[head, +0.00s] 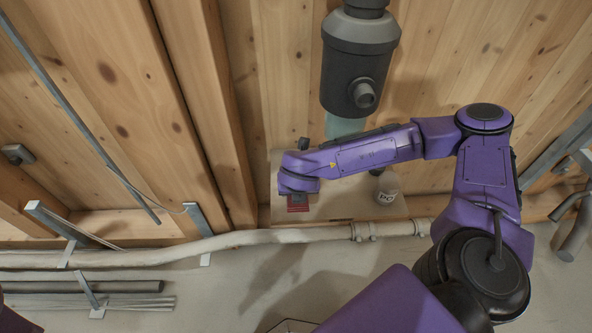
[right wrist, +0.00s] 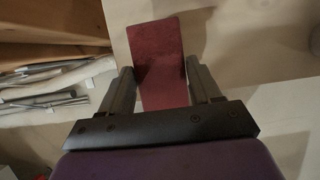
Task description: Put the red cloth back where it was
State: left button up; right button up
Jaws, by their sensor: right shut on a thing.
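The red cloth (right wrist: 157,50) is a flat dark-red strip between the two fingers of my right gripper (right wrist: 159,72) in the right wrist view. It reaches out past the fingertips over a pale board, with a shadow beside it. Whether it touches the board is unclear. In the head view, a small part of the cloth (head: 298,201) shows just below my purple right gripper (head: 298,188), whose fingers are mostly hidden. My left gripper is out of view.
A pale board (head: 345,208) lies under the right gripper against the wooden wall. A dark grey cylindrical device (head: 357,75) hangs above. A pale pipe (head: 290,236) runs along the front.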

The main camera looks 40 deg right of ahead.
jog(key=shift+w+f, duration=0.3)
jog(key=shift+f, duration=0.1)
jog(key=x, duration=0.2)
jog(key=b+x, duration=0.1)
jog(key=shift+s+a+f, duration=0.1)
jog(key=shift+s+f, duration=0.15)
jog(key=shift+f, duration=0.25)
jog(key=shift+r, duration=0.1)
jog(key=o, duration=0.9)
jog(key=p+v, duration=0.3)
jog(key=v, duration=0.8)
jog(key=shift+s+a+r, duration=0.15)
jog(key=shift+s+r, duration=0.05)
jog(key=shift+r, duration=0.25)
